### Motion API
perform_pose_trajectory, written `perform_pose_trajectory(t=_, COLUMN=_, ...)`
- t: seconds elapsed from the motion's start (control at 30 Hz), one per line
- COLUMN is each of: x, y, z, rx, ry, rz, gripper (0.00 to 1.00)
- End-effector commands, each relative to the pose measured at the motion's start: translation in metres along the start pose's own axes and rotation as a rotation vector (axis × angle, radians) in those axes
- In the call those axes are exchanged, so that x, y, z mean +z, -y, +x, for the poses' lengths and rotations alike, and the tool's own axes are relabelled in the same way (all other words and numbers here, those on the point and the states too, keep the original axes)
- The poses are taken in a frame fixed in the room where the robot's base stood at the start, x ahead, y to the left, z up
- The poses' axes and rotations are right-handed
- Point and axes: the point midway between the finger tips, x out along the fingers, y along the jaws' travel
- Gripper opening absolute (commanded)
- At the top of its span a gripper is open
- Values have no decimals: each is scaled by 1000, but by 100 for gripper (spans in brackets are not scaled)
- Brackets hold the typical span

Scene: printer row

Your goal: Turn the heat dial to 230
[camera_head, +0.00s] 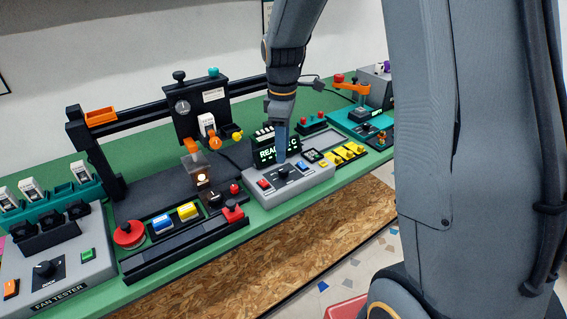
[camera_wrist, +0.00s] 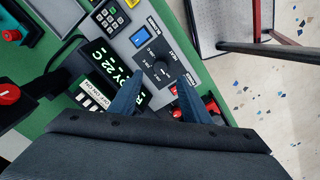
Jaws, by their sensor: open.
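The heat dial (camera_wrist: 160,72) is a black knob on a dark square plate with small markings, in the wrist view. Its set value is too small to read. In the head view the dial (camera_head: 284,171) sits on the front of a grey control box (camera_head: 312,183). My gripper (camera_wrist: 160,84) is open, its two blue fingertips on either side of the dial's near edge in the wrist view. I cannot tell whether they touch it. In the head view my gripper (camera_head: 281,158) points down over the dial. A green-lit display (camera_wrist: 118,68) behind it shows 22 C and is partly hidden by a finger.
A red button (camera_head: 264,184) and a blue switch (camera_wrist: 140,37) flank the dial on the box. A keypad (camera_wrist: 111,16) is close by. The printer frame (camera_head: 200,107) stands left on the green bench, a fan tester (camera_head: 60,268) at far left, yellow parts (camera_head: 343,154) to the right.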

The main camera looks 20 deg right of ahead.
Motion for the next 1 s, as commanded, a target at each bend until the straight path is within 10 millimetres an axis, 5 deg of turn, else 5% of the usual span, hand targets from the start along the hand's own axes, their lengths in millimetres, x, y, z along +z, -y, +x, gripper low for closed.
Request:
perform_pose_trajectory(t=0.4, x=2, y=1, z=56, rx=-1, ry=1, rz=5, gripper=43)
perform_pose_trajectory(t=0.8, x=2, y=0, z=64, rx=1, ry=-1, rz=6, gripper=43)
perform_pose_trajectory(t=1.0, x=2, y=0, z=64, rx=1, ry=0, rz=6, gripper=11)
